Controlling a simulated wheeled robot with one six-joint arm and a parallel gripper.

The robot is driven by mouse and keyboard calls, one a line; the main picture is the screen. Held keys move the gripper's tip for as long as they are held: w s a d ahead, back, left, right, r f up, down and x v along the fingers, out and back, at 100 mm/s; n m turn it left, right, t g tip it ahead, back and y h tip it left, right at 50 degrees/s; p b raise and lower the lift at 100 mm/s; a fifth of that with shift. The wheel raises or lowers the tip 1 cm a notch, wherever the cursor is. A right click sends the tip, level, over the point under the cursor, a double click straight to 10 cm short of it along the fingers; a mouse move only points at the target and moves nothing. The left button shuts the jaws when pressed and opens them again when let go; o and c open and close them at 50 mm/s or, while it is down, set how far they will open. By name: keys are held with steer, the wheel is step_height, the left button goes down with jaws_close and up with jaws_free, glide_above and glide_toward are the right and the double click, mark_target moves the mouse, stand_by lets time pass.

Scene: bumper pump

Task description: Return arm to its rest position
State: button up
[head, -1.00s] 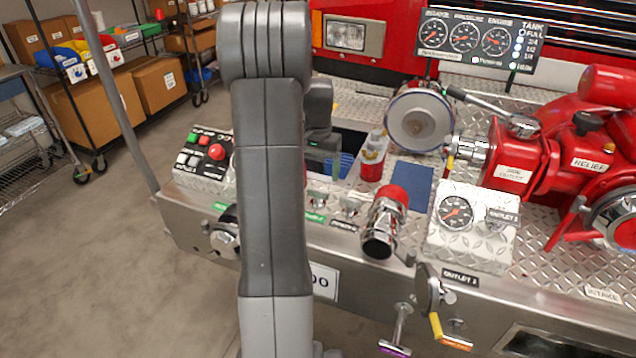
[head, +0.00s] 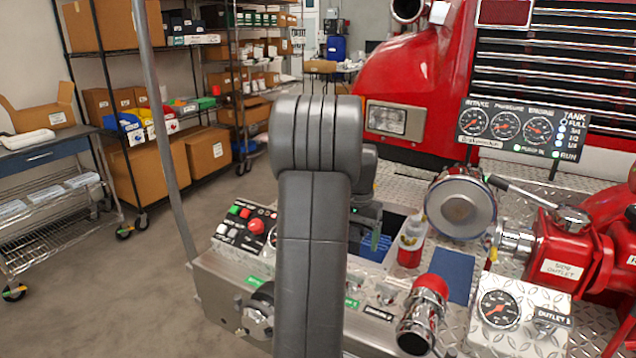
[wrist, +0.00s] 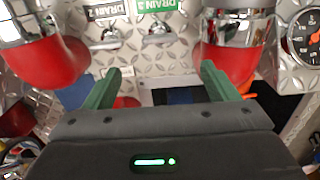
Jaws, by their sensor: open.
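My gripper is open and empty in the wrist view (wrist: 160,82), its two green fingers spread wide above the diamond-plate bumper deck (wrist: 178,62). In the head view my grey arm stands folded upright in the middle, and its own links hide most of the gripper. A green bit of the gripper (head: 374,240) shows just right of the arm, over a dark recess with a blue item (head: 374,250). A red-and-white bottle (head: 410,243) stands on the deck to the right of it, apart from the gripper.
A control box with a red button (head: 246,228) lies left of my arm. A chrome, red-banded outlet (head: 424,312), a blue pad (head: 453,274), a gauge box (head: 512,320) and a red pump (head: 572,255) are to the right.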

step_height(320, 180, down, 12)
steer(key=shift+f, duration=0.2)
stand_by(0.4)
